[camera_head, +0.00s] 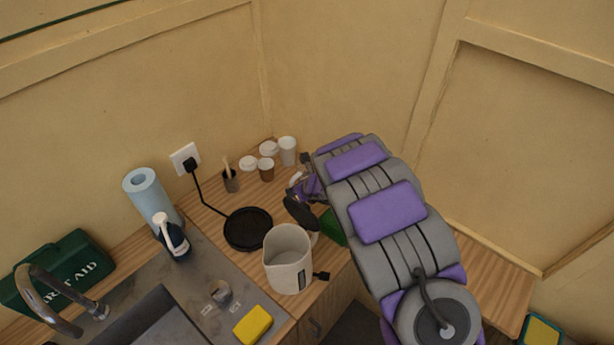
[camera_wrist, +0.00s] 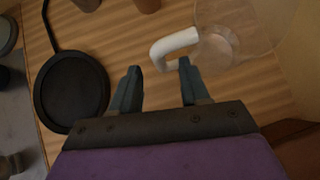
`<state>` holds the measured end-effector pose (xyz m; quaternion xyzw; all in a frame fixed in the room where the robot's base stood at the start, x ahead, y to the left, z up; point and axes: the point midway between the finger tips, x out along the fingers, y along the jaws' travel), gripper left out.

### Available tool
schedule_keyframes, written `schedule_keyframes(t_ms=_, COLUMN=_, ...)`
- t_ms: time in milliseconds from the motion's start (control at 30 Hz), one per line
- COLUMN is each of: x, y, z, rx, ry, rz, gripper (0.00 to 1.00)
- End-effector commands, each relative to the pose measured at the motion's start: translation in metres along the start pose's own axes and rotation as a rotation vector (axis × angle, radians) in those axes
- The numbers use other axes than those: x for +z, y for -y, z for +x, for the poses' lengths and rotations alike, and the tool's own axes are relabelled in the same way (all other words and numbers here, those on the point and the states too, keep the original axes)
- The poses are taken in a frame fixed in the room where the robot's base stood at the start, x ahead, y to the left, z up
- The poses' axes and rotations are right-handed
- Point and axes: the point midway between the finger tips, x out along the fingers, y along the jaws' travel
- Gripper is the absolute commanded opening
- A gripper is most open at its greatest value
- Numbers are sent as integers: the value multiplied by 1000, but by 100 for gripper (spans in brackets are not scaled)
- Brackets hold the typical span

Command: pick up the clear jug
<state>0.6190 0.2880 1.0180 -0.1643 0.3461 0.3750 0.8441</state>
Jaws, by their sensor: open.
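The clear jug (camera_wrist: 238,32) is at the upper right of the wrist view. It is see-through, with a thick white handle (camera_wrist: 172,44) pointing left. My gripper (camera_wrist: 157,78) is open, with its two dark fingers apart. The handle's curved end lies just ahead of the gap between the fingertips, and nothing is seen held. Whether a finger touches the handle I cannot tell. The jug's upper right runs out of the wrist view. I cannot make out the jug in the head view, where my arm covers part of the counter.
A black round base (camera_head: 248,229) with a cord and a cream pitcher (camera_head: 288,262) stand left of my arm. Several cups (camera_head: 287,150) stand at the back corner. Walls close the back.

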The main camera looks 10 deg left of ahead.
Motion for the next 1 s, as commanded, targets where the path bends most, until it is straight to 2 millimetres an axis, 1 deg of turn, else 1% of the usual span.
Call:
schedule_keyframes(t_ms=300, x=0, y=-2, z=35, rx=4, ry=-1, rz=3, gripper=46)
schedule_keyframes(t_ms=400, x=1, y=-1, z=43, rx=2, ry=0, rz=0, gripper=46)
schedule_keyframes(t_ms=533, x=2, y=0, z=48, rx=-1, ry=1, rz=0, gripper=46)
schedule_keyframes(t_ms=767, x=1, y=1, z=48, rx=-1, ry=0, rz=0, gripper=46)
schedule_keyframes(t_ms=867, x=1, y=1, z=48, rx=-1, ry=0, rz=0, gripper=38)
schedule_keyframes(t_ms=1000, x=1, y=1, z=48, rx=-1, ry=0, rz=0, gripper=24)
